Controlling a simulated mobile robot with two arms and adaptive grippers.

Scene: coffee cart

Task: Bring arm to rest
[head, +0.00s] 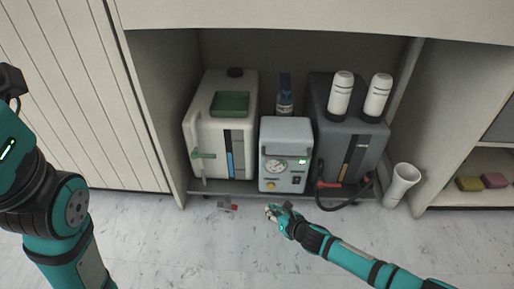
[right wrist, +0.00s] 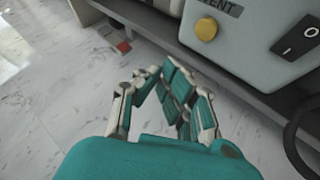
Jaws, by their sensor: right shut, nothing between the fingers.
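My right gripper (head: 271,212) is in front of the open cart bay, low over the marble floor, just before the small grey-blue machine (head: 286,180). Its teal fingers also show in the right wrist view (right wrist: 157,72), shut with nothing between them. My left arm stands at the left edge of the head view, and its gripper is out of the picture.
The bay holds a white tank (head: 206,108) with a green-handled tap, a dark grey tank (head: 345,140), two white bottles and a blue bottle (head: 285,100). A black hose loops out at right by a white cup (head: 402,183). A small red-and-grey item (head: 227,206) lies at the floor's edge.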

